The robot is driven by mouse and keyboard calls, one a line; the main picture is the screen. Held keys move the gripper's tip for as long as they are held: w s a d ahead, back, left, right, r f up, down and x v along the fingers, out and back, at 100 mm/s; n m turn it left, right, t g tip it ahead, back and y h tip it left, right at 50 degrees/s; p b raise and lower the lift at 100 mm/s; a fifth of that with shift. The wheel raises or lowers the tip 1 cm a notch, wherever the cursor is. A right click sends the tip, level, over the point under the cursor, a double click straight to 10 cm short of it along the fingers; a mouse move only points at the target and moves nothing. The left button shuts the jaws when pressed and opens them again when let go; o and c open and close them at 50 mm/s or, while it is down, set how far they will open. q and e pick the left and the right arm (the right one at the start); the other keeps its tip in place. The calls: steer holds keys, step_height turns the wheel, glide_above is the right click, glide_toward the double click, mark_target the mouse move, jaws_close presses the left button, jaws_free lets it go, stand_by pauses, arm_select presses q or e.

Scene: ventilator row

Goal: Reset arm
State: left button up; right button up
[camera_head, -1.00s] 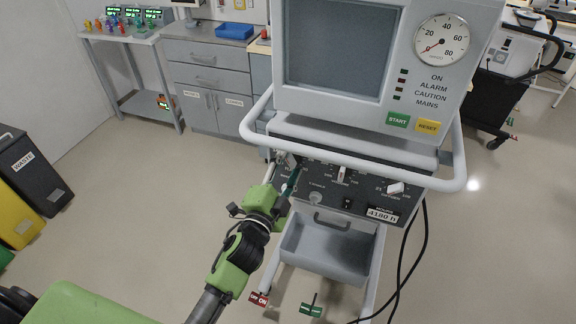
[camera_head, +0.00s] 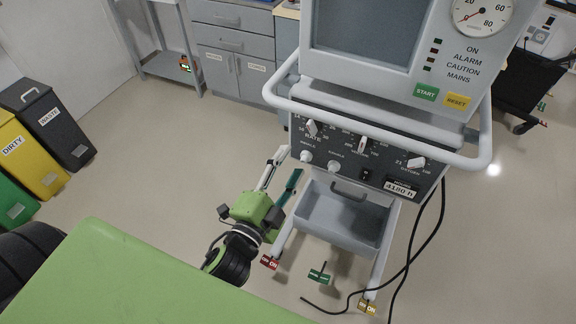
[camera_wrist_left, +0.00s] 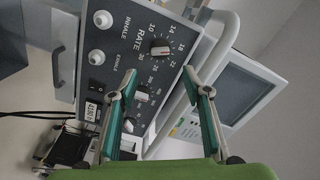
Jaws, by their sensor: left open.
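My left gripper (camera_head: 288,163) is open and empty, low in front of the ventilator (camera_head: 350,185), to the left of its grey tray (camera_head: 345,215). In the left wrist view the open fingers (camera_wrist_left: 160,72) point at the dark control panel, with the white-pointered RATE dial (camera_wrist_left: 160,50) beyond the gap between the tips. The fingers appear apart from the panel. In the head view the RATE dial (camera_head: 312,128) and the oxygen dial (camera_head: 416,163) show below the white rail. My right gripper is not in view.
The white rail (camera_head: 380,140) curves out in front of the panel. A black cable (camera_head: 430,240) hangs to the floor at the right. Bins (camera_head: 55,120) stand at the left; floor between is clear.

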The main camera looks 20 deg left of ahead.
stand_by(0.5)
arm_select(q)
steer(key=s+f+n+g, duration=0.2)
steer(key=s+f+g, duration=0.1)
steer(key=f, duration=0.9)
steer(key=s+f+n+g, duration=0.1)
steer(key=s+f+g, duration=0.25)
steer(key=f, duration=0.95)
steer(key=s+f+n+g, duration=0.2)
steer(key=s+f, duration=0.2)
steer(key=f, duration=0.8)
steer(key=s+a+f+n+g, duration=0.2)
steer(key=s+f, duration=0.4)
steer(key=s, duration=0.3)
steer(key=s+a+f+n+g, duration=0.1)
steer(key=s+f+n+g, duration=0.1)
steer(key=s+f, duration=0.5)
steer(key=s+a+f+n+g+y, duration=0.1)
steer(key=s+a+f+g, duration=0.1)
steer(key=s+f+g, duration=0.2)
steer(key=s+f, duration=0.3)
steer(key=s, duration=0.5)
steer(key=shift+s+a+n, duration=0.25)
steer(key=shift+a+n, duration=0.1)
steer(key=shift+n, duration=0.05)
steer(key=shift+g, duration=0.25)
